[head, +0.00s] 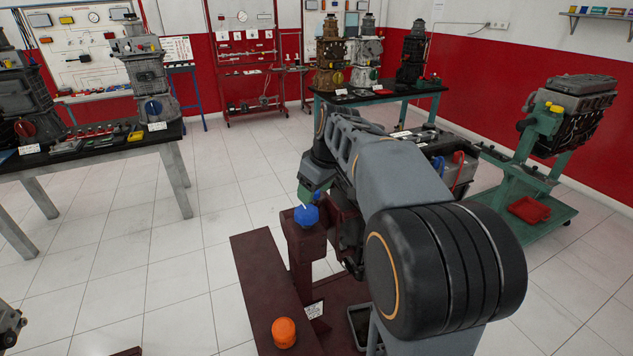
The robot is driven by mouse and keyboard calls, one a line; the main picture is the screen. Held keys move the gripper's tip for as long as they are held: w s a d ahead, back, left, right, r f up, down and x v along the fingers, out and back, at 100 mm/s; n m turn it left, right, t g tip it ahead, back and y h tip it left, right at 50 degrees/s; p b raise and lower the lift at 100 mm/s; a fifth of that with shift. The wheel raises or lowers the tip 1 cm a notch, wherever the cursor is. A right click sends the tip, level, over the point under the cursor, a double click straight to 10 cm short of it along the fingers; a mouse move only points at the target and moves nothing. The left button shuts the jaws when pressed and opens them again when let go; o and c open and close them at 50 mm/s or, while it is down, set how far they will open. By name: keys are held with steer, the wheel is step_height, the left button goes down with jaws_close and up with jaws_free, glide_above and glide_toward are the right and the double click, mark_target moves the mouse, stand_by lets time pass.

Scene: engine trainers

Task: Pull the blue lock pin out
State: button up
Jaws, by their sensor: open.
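The blue lock pin (306,216) shows as a round blue knob on top of a dark red post of a stand (302,245). My gripper (308,197) is at the end of my arm, just above the blue knob, and is open. My arm and wrist hide much of the gripper. I cannot tell whether the fingers touch the knob or stand slightly apart from it. The knob sits at the post's top, and its shaft is not visible.
An orange knob (284,332) sits on the stand's near part, with a small white label (314,310) beside it. A grey workbench (170,150) with engines stands at left. A green engine stand (540,205) is at right.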

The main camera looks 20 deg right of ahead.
mark_target(315, 196)
steer(key=w+d+r+n+y+p, duration=0.1)
steer(key=w+d+r+n+p, duration=0.2)
steer(key=w+d, duration=0.55)
steer(key=shift+n, duration=0.3)
steer(key=x, duration=1.3)
steer(key=shift+s+d, duration=0.1)
steer(key=shift+t, duration=0.3)
jaws_close()
